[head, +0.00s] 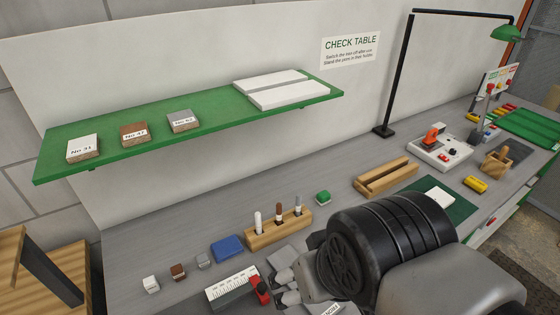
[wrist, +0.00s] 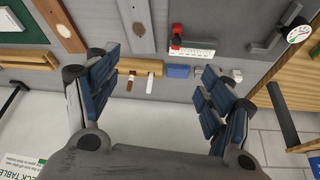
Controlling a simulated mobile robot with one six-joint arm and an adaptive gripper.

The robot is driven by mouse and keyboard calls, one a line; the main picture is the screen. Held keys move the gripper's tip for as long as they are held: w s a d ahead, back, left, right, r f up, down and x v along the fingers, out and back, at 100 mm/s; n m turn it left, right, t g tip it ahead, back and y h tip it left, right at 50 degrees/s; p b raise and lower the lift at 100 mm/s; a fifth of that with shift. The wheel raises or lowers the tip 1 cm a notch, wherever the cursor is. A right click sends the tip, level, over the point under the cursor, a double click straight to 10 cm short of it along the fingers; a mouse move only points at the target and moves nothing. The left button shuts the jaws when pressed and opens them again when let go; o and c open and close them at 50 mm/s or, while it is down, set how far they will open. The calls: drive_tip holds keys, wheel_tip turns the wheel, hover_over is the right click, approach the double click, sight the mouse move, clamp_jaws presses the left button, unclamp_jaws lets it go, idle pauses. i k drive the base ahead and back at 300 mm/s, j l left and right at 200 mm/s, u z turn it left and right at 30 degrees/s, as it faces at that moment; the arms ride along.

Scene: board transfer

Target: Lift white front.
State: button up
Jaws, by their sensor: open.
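Two flat white panels lie on the green wall shelf (head: 200,118) in the head view: a rear one (head: 266,80) and a front one (head: 290,95), close side by side. A white-topped sample block (head: 82,148) marked No 31 sits at the shelf's left end. A white pen (head: 258,221) stands in a wooden holder (head: 262,241); it also shows in the wrist view (wrist: 150,83). My gripper (head: 284,279) is low over the bench, below the shelf. In the wrist view my gripper (wrist: 160,65) is open and empty, with the pen holder seen between its fingers.
Brown (head: 134,131) and grey (head: 184,121) sample blocks share the shelf. On the bench are a blue box (head: 227,247), small cubes (head: 151,284), a ruler piece (head: 231,289), a wooden tray (head: 387,176) and a lamp post (head: 395,75). My arm hides part of the bench.

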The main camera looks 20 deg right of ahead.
sight(443, 198)
drive_tip(key=k+z, duration=0.15)
drive_tip(key=z, duration=1.45)
drive_tip(key=i+l+u, duration=0.15)
drive_tip(key=i+l, duration=0.15)
drive_tip(key=i+l+u, duration=0.35)
drive_tip(key=i+l, duration=0.25)
drive_tip(key=i+l+u, duration=0.15)
drive_tip(key=l, duration=0.35)
drive_tip(key=i+l+u, duration=0.2)
drive_tip(key=l, duration=0.25)
drive_tip(key=i, duration=0.1)
